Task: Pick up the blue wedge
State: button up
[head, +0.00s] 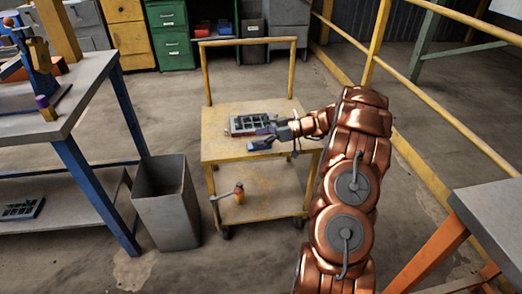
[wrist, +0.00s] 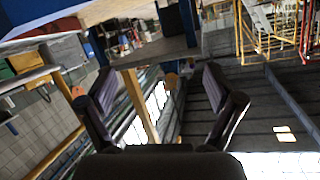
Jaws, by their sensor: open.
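My gripper (head: 264,137) reaches in from the right over the yellow cart (head: 222,150), close to the near side of a grey compartment tray (head: 250,123). In the wrist view my gripper (wrist: 160,88) has its two dark fingers wide apart, with nothing held between them. A small blue piece (head: 261,145) shows at the gripper's near side in the head view. I cannot tell whether it is the blue wedge or part of a finger. No wedge shape is clear in the wrist view, which looks out across the room.
A grey bin (head: 167,205) stands left of the cart, beside a blue-legged workbench (head: 70,95). An orange-topped item (head: 239,193) is on the cart's lower shelf. Yellow railing (head: 440,115) runs along the right. A grey table (head: 492,212) stands at the lower right.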

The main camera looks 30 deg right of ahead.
aim_at(247, 144)
jog(key=d+f+t, duration=0.1)
jog(key=d+f, duration=0.1)
jog(key=d, duration=0.1)
jog(key=d+f+t+b, duration=0.1)
jog(key=d+f, duration=0.1)
jog(key=d, duration=0.1)
jog(key=d+f, duration=0.2)
jog(key=shift+w+d+f+t+h+b, duration=0.2)
jog(key=shift+d+t+h+b, duration=0.1)
jog(key=shift+d+t+h, duration=0.1)
jog(key=shift+n, duration=0.3)
jog(key=shift+x, duration=3.8)
jog(key=shift+f, duration=0.2)
jog(key=shift+c, duration=0.4)
jog(key=c, duration=1.6)
jog(key=shift+o, duration=0.2)
jog(key=shift+f+b, duration=0.1)
jog(key=shift+b, duration=1)
jog(key=f+b+v, duration=0.1)
jog(key=f+v, duration=0.2)
jog(key=v, duration=1.2)
jog(key=s+d+f+b+v, duration=0.1)
jog(key=f+v, duration=0.2)
jog(key=v, duration=1.3)
jog(key=shift+s, duration=0.2)
